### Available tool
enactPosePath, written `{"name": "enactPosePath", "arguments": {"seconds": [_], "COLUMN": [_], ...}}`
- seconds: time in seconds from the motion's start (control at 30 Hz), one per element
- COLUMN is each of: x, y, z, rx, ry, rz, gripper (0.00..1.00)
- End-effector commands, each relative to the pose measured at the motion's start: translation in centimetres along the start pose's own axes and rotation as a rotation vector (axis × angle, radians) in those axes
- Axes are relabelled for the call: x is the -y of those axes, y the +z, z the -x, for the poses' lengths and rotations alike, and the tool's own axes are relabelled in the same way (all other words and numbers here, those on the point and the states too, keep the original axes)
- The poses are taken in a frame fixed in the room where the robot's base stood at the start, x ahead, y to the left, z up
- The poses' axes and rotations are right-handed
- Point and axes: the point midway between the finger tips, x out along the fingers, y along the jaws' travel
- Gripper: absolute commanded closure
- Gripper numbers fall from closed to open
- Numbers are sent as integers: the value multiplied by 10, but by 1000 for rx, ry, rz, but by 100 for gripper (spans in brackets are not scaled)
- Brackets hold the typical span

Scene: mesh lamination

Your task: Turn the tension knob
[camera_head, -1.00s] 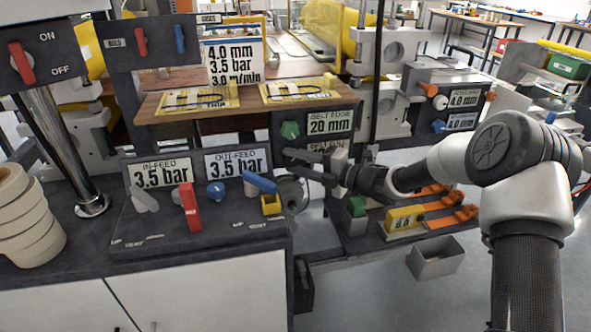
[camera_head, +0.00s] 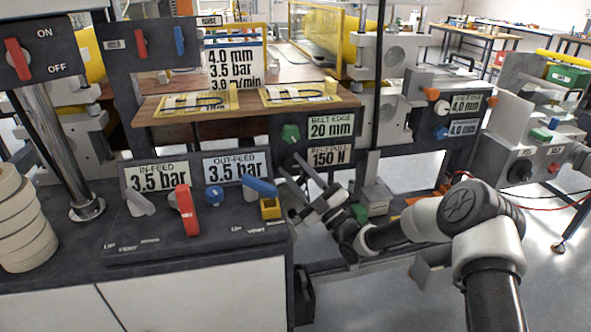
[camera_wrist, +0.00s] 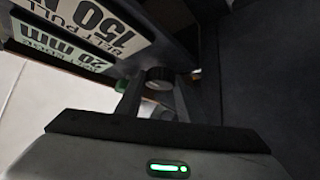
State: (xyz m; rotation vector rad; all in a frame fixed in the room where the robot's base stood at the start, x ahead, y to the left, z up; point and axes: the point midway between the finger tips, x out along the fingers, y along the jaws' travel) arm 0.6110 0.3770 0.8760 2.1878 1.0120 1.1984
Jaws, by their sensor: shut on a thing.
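The BELT PULL display (camera_head: 330,156) reads 150 N and sits below the BELT EDGE display (camera_head: 330,125). My gripper (camera_head: 289,163) reaches up from the lower right to the left side of the BELT PULL display, its two long fingers tilted. In the wrist view a dark round knob (camera_wrist: 158,75) with a pale ring sits between the fingers of my gripper (camera_wrist: 157,92), beside the BELT PULL display (camera_wrist: 98,22). My gripper is shut on this knob. In the head view the knob is hidden behind the fingers.
A green knob (camera_head: 290,133) is just above my fingers. The front console has a blue lever (camera_head: 260,187), a red lever (camera_head: 187,210) and a yellow block (camera_head: 270,208) close to my gripper's left. A pole (camera_head: 376,80) stands to the right.

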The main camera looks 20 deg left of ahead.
Motion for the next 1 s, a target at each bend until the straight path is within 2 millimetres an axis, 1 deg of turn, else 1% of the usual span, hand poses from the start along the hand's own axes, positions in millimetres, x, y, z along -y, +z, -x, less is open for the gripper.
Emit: {"name": "enactPosePath", "arguments": {"seconds": [0.2, 0.5, 1.0], "x": [4, 5, 4], "y": [0, 0, 0], "z": [1, 0, 0], "rx": [1, 2, 1], "ry": [124, 237, 280], "rz": [-127, -238, -280], "gripper": [88, 88, 88]}}
